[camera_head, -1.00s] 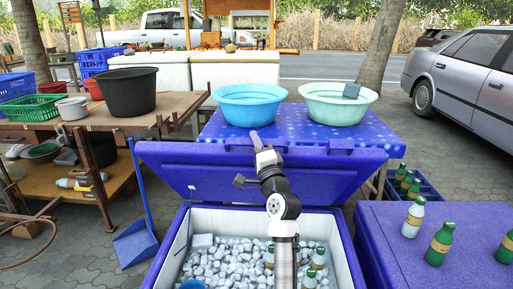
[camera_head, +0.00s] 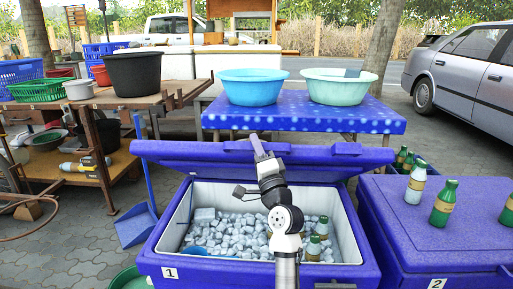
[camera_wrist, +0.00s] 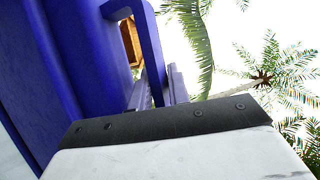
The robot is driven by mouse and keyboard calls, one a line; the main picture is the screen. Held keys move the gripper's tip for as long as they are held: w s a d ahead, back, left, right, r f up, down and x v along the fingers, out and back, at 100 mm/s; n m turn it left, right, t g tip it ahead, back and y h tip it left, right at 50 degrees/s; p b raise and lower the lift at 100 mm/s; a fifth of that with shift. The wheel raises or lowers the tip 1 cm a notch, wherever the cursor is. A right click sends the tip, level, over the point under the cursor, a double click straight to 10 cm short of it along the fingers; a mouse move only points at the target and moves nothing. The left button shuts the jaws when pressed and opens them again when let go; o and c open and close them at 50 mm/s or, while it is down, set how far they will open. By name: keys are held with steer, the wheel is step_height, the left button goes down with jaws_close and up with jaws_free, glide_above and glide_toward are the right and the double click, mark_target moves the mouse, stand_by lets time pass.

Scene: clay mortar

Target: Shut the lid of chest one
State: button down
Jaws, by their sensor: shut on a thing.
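Chest one (camera_head: 257,275) is a blue cooler with a white "1" label, standing in front of me. Its lid (camera_head: 205,158) is raised at the back, tilted over the rear of the opening. The lid has two handles on its top edge, a left one (camera_head: 237,146) and a right one (camera_head: 347,148). My gripper (camera_head: 258,143) is at the lid's top edge, at the left handle's right end. In the wrist view, my gripper (camera_wrist: 158,88) is shut on the blue handle (camera_wrist: 151,45). The exact contact is partly hidden.
Ice (camera_head: 225,228) and bottles (camera_head: 314,248) fill the chest below the rim. Chest two (camera_head: 465,255) stands close at right with bottles on its lid. A blue table (camera_head: 300,113) with basins is behind. A blue dustpan (camera_head: 135,226) is at left.

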stand_by(0.4)
steer(key=c, duration=1.3)
jaws_free()
steer(key=shift+c, duration=0.2)
steer(key=shift+s+f, duration=0.1)
steer(key=shift+s, duration=0.05)
